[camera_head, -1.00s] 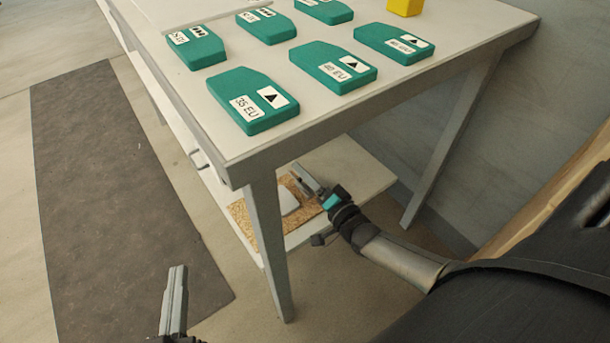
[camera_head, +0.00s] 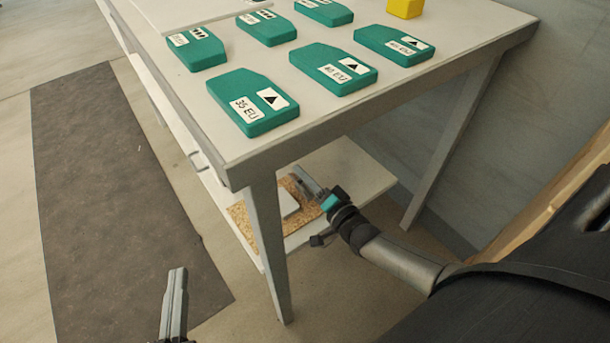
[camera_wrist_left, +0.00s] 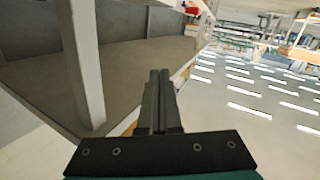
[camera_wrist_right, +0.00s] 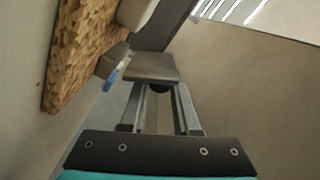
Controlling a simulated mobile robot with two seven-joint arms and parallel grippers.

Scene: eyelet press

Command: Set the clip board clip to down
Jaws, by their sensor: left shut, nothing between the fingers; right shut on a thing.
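The clip board (camera_head: 240,220) is a brown speckled board with a white sheet on it, lying on the lower shelf under the table. It also shows at the upper left of the right wrist view (camera_wrist_right: 85,45). My right gripper (camera_head: 303,180) is at the board's far right side. In the right wrist view its fingers (camera_wrist_right: 158,105) are shut on the grey metal clip (camera_wrist_right: 150,67). I cannot tell the clip's exact angle. My left gripper (camera_head: 177,270) is shut and empty, away to the left of the table's front leg; its fingers meet in the left wrist view (camera_wrist_left: 160,75).
The table top (camera_head: 180,110) above holds several green blocks (camera_head: 252,102) with labels and a yellow piece (camera_head: 405,8). The front table leg (camera_head: 265,250) stands between my two grippers. A dark mat (camera_head: 115,190) lies on the floor at left.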

